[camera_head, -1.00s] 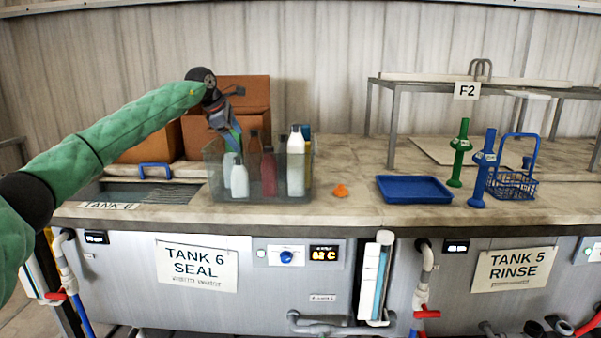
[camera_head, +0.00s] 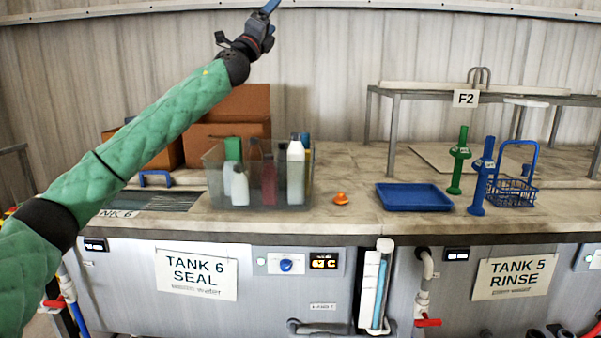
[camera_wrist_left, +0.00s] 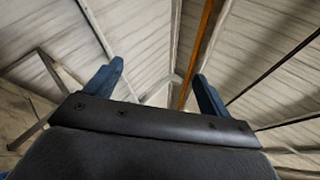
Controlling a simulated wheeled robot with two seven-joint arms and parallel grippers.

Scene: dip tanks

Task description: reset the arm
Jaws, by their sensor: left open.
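My left arm in its green sleeve comes in from the left in the head view and points up. My left gripper (camera_head: 270,6) is at the top edge of that view, above the bin and the cardboard boxes, partly cut off. In the left wrist view the left gripper (camera_wrist_left: 155,85) has its two blue fingers wide apart, with nothing between them and the roof behind. My right gripper is in neither view.
A clear grey bin (camera_head: 215,180) of bottles stands on the counter (camera_head: 330,215). Right of it are an orange object (camera_head: 340,198), a blue tray (camera_head: 413,196), green (camera_head: 459,160) and blue (camera_head: 482,172) posts and a blue wire basket (camera_head: 512,192). Cardboard boxes (camera_head: 235,108) stand behind.

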